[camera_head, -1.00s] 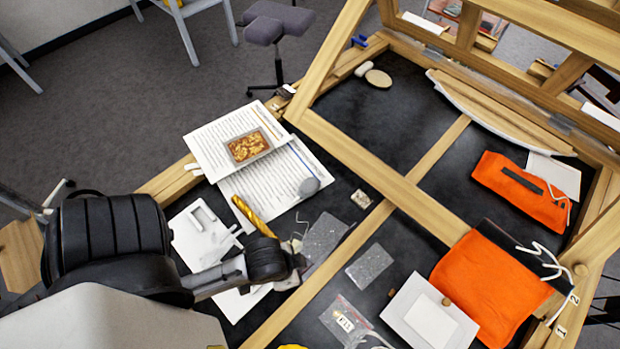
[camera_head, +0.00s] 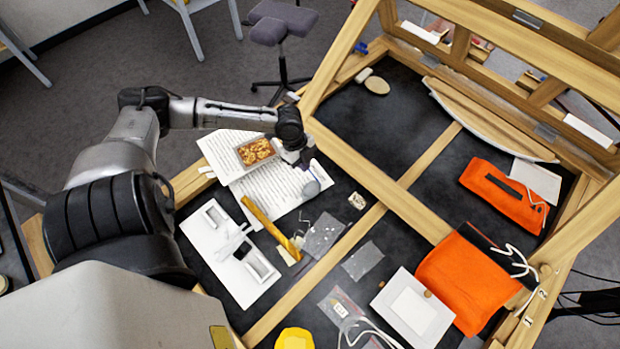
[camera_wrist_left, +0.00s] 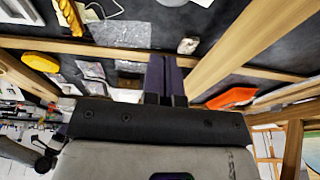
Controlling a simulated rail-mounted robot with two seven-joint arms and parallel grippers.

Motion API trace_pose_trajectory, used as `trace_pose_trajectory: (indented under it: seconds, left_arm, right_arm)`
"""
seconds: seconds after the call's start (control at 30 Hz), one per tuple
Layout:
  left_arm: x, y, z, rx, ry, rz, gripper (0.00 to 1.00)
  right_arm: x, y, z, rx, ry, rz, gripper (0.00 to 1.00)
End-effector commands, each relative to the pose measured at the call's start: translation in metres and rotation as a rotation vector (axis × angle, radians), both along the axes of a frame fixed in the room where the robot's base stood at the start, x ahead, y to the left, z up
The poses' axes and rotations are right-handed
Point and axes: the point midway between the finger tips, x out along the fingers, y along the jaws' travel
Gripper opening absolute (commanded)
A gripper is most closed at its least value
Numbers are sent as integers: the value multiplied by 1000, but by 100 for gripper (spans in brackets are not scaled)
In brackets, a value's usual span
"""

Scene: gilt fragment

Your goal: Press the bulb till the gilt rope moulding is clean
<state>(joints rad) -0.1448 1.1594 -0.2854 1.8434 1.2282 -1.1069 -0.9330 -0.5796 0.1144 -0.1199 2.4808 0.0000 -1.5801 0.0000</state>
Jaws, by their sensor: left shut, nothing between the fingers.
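The gilt rope moulding (camera_head: 270,228) is a long gold strip. It lies slantwise beside the white board, to the lower left of my left gripper (camera_head: 306,163). That gripper is over the right side of the printed sheets, its fingers together and empty; they also show shut in the left wrist view (camera_wrist_left: 165,78). A grey rounded object (camera_head: 312,188), possibly the bulb, lies on the sheets just below the gripper and is partly hidden; contact cannot be told. Whether the moulding's surface is dirty is too small to tell. My right gripper is out of view.
The white board (camera_head: 222,238) holds small containers. A wooden beam (camera_head: 375,178) and orange cloths (camera_head: 468,278) are to the right. A yellow object (camera_head: 294,339) is at the bottom edge.

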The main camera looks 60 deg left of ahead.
Motion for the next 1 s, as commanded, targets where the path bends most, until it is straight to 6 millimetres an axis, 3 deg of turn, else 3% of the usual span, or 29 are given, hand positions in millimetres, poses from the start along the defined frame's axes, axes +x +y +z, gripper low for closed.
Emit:
trace_pose_trajectory:
  seconds: [0.13, 0.57, 0.77, 1.0]
  left_arm:
    - [4, 11, 9, 4, -5, -4, 0]
    - [5, 10, 6, 1, -6, -4, 0]
    - [8, 3, -17, -2, -5, -3, 0]
    - [14, -7, -62, 0, -6, -1, 0]
  right_arm:
    - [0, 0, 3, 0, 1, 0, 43]
    - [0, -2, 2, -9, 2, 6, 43]
    - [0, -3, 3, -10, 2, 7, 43]
    - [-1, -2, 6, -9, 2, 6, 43]
